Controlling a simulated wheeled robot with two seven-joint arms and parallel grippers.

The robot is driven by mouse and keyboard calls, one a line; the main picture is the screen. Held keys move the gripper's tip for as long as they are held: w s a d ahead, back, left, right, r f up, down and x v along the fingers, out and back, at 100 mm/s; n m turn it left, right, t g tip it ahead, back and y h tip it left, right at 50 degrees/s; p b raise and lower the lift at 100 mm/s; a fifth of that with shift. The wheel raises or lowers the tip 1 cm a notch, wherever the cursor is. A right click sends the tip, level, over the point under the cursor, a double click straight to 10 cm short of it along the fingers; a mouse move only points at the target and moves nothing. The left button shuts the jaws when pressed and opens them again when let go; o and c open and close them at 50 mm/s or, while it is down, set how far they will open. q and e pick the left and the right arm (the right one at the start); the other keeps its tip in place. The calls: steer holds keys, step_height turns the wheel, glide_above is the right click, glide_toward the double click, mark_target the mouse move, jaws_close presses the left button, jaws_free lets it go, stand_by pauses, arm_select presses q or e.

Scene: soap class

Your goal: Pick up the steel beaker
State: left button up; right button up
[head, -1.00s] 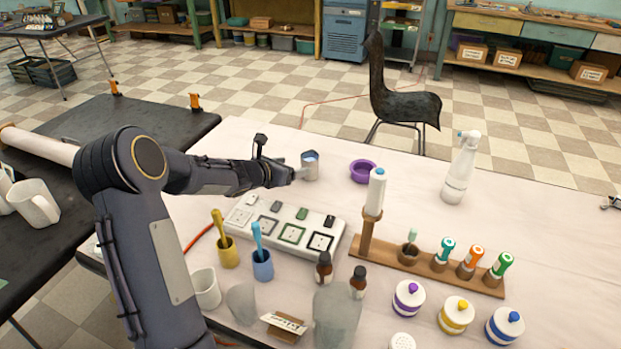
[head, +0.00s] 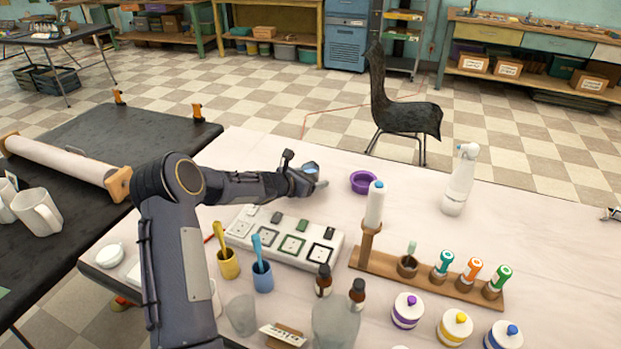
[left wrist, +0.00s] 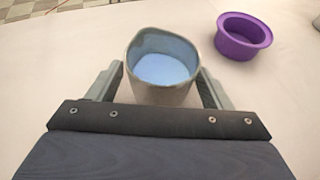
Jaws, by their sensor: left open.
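The steel beaker (left wrist: 162,92) is a grey cup with a spout and a light blue inside. In the left wrist view it stands upright on the table between the two fingers of my left gripper (left wrist: 160,92). The jaws are open, with one finger on each side of it; whether either finger touches it is unclear. In the head view my left gripper (head: 316,184) reaches in from the left and hides most of the beaker; its blue top (head: 311,168) shows. My right gripper is not in either view.
A purple bowl (head: 364,182) stands just right of the beaker; it also shows in the left wrist view (left wrist: 243,37). A white switch panel (head: 284,238), cups with brushes and a wooden rack (head: 440,280) with bottles lie nearer. The far table edge is clear.

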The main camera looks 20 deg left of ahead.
arm_select(q)
steer(key=c, duration=1.1)
steer(key=shift+r, duration=0.2)
steer(key=shift+c, duration=0.2)
